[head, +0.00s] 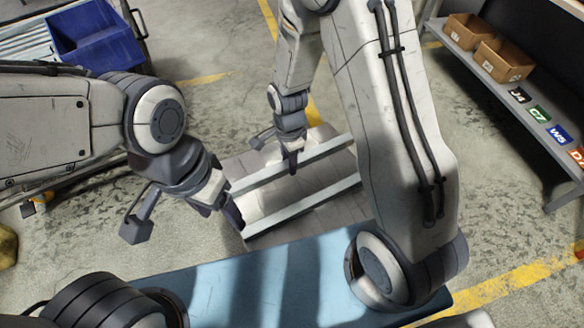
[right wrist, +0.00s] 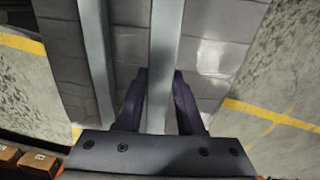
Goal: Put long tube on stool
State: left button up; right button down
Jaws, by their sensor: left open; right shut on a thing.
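A long grey tube (head: 325,150) runs slantwise over a grey, block-patterned surface (head: 270,205), which may be the stool's top. My right gripper (head: 291,163) is shut on this tube near its middle. In the right wrist view the tube (right wrist: 166,45) passes between the two dark fingers (right wrist: 158,105). A second, similar long bar (head: 305,207) lies nearly parallel on the near side. It also shows left of the held tube in the right wrist view (right wrist: 95,50). My left gripper (head: 226,208) is open beside the surface's left edge, near the bars' left ends. Whether the held tube touches the surface is unclear.
A blue flat top (head: 290,285) lies in the foreground, partly behind my arms. A shelf (head: 480,75) with brown bins (head: 503,60) stands at the right. A blue bin (head: 95,38) is at upper left. Concrete floor with yellow lines (head: 520,285) is open around.

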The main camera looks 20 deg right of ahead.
jog(key=shift+w+d+f, duration=0.35)
jog(key=shift+w+f, duration=0.1)
jog(key=shift+w, duration=0.2)
jog(key=shift+w+d+f, duration=0.3)
jog(key=shift+w+f, duration=0.1)
jog(key=shift+w, duration=0.2)
jog(key=shift+f+b, duration=0.75)
jog(key=shift+f, duration=1.2)
jog(key=shift+f, duration=0.2)
jog(key=c, duration=0.5)
grip_release()
jog(key=shift+r, duration=0.1)
